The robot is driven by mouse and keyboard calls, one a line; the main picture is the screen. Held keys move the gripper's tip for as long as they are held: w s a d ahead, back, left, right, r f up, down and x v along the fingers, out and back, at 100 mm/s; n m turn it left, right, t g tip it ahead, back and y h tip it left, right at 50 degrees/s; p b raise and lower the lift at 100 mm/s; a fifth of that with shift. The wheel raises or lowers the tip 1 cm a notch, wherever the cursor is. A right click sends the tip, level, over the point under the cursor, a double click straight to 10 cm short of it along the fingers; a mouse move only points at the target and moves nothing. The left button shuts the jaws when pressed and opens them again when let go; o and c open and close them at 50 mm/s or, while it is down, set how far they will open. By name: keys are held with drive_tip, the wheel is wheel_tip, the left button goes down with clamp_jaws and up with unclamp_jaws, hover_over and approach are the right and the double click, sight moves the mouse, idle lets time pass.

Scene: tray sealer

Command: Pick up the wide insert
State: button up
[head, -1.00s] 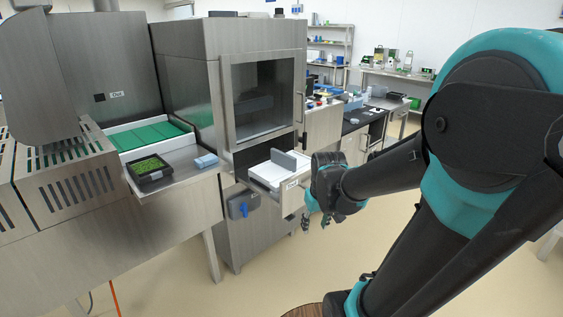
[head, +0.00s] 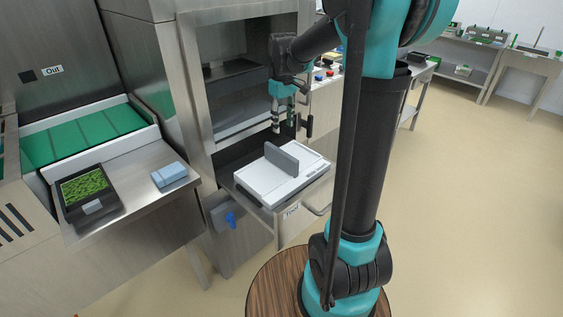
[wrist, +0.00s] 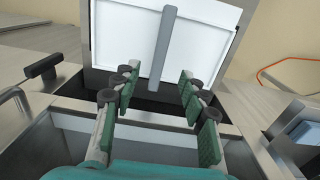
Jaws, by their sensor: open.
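A white block with an upright grey fin across its top, which I take for the wide insert (head: 270,184), lies in a pulled-out drawer (head: 285,218) under the machine's window. My gripper (head: 283,128) points down, above and behind the grey fin, near the machine's front. In the wrist view my gripper (wrist: 158,85) is open, with nothing between its fingers. The white insert (wrist: 196,45) and its grey fin (wrist: 165,50) show beyond the fingertips there, apart from them. The fin lines up roughly with the gap between the fingers.
A black tray of green contents (head: 85,185) and a blue-grey block (head: 169,175) stand on the steel ledge at left. A drawer handle (head: 318,209) sticks out in front. A dark door handle (head: 308,125) is close beside my gripper. The floor at right is clear.

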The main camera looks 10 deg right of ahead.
approach(283, 162)
drive_tip(key=f, duration=0.1)
drive_tip(key=w+f, duration=0.1)
drive_tip(key=f, duration=0.1)
drive_tip(key=w+f, duration=0.1)
drive_tip(key=f, duration=0.1)
drive_tip(key=shift+d+f, duration=0.15)
drive_tip(key=shift+f, duration=0.05)
drive_tip(key=shift+s+f, duration=0.15)
drive_tip(key=shift+f, duration=1.3)
drive_tip(key=shift+s+f, duration=0.1)
drive_tip(key=shift+f, duration=1.35)
clamp_jaws()
